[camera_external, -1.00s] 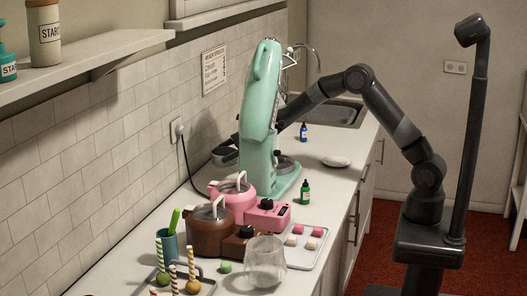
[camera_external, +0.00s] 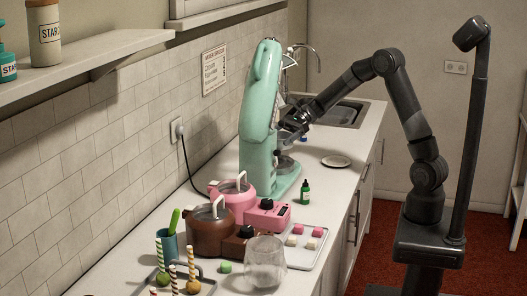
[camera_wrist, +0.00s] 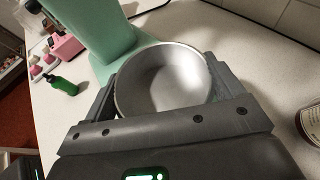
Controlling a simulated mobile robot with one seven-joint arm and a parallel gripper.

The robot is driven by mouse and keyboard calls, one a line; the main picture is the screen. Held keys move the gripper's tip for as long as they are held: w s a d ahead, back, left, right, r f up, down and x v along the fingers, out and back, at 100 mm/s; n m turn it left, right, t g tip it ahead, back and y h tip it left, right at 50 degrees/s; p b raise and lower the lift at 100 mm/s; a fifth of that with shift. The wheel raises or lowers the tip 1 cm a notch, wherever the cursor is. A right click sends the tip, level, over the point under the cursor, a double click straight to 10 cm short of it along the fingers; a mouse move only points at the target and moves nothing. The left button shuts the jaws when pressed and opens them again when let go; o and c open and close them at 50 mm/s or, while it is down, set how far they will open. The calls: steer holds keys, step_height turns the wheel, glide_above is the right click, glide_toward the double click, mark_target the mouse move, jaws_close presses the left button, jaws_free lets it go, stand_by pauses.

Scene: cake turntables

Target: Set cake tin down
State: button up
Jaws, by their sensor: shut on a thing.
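The cake tin (camera_wrist: 165,78) is a round, shallow silver pan, empty, seen from above in the wrist view. My gripper (camera_wrist: 162,66) is shut on it, with one finger against each side of its rim. In the external view my gripper (camera_external: 296,119) is above the counter, just behind and right of the tall mint-green stand (camera_external: 258,110). The green stand also shows beyond the tin in the wrist view (camera_wrist: 100,32).
A white saucer (camera_external: 336,161) and a green bottle (camera_external: 305,191) stand right of the stand. Pink (camera_external: 233,198) and brown (camera_external: 207,222) pots, a tray of sweets (camera_external: 322,234) and a glass (camera_external: 265,262) fill the near counter. The sink (camera_external: 345,114) is behind.

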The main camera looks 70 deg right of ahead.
steer(key=s+d+r+n+g+y, duration=0.15)
steer(key=s+n+g, duration=0.25)
steer(key=s, duration=2)
glide_above(321, 185)
step_height(321, 185, down, 7)
steer(key=shift+f, duration=2.15)
steer(key=shift+f, duration=0.15)
steer(key=o, duration=0.8)
